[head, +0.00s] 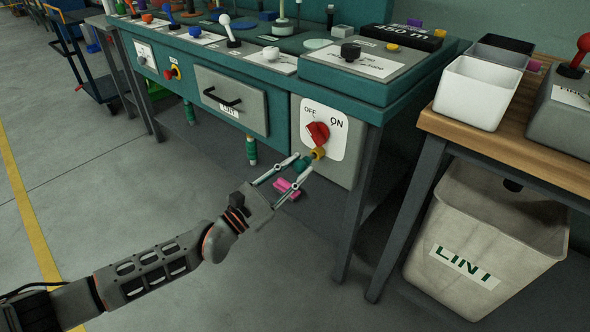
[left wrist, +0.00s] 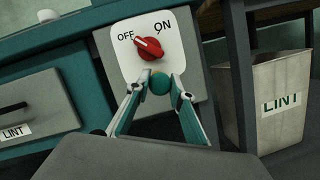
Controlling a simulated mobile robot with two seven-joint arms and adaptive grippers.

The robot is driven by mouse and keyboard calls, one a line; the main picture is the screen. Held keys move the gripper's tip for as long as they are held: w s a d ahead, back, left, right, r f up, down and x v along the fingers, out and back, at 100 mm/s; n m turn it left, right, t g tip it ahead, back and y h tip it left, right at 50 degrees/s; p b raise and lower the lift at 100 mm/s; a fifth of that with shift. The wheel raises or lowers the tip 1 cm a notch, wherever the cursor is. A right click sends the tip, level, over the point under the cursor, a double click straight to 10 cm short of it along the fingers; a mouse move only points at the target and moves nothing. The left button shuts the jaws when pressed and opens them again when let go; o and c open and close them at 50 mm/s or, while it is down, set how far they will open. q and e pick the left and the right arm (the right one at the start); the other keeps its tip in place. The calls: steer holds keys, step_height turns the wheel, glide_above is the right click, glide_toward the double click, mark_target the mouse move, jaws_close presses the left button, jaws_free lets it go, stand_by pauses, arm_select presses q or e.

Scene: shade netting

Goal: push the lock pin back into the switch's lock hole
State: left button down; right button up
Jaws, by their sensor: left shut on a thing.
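The switch has a white OFF/ON plate (head: 336,127) on a grey box at the console's right end. Its red knob (head: 318,132) points toward OFF in the left wrist view (left wrist: 149,48). A yellow collar (head: 318,153), seemingly the lock hole, sits below the knob. My left gripper (head: 300,165) is shut on the green lock pin (head: 302,164), right in front of the collar. In the left wrist view the pin's round teal end (left wrist: 160,83) shows between the fingertips and hides the collar. I cannot tell how far the pin is in. My right gripper is not in view.
A drawer with a black handle (head: 222,99) is left of the switch. A LINT bin (head: 485,235) stands under the wooden table (head: 500,139) at the right. A pink object (head: 284,187) shows behind the gripper. The floor at the left is mostly clear.

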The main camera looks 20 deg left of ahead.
arm_select(q)
steer(key=shift+w+d, duration=0.2)
steer(key=shift+w, duration=0.4)
steer(key=shift+w+d, duration=0.2)
steer(key=shift+w, duration=0.4)
stand_by(1.0)
steer(key=c, duration=1.7)
jaws_free()
steer(key=v, duration=1.2)
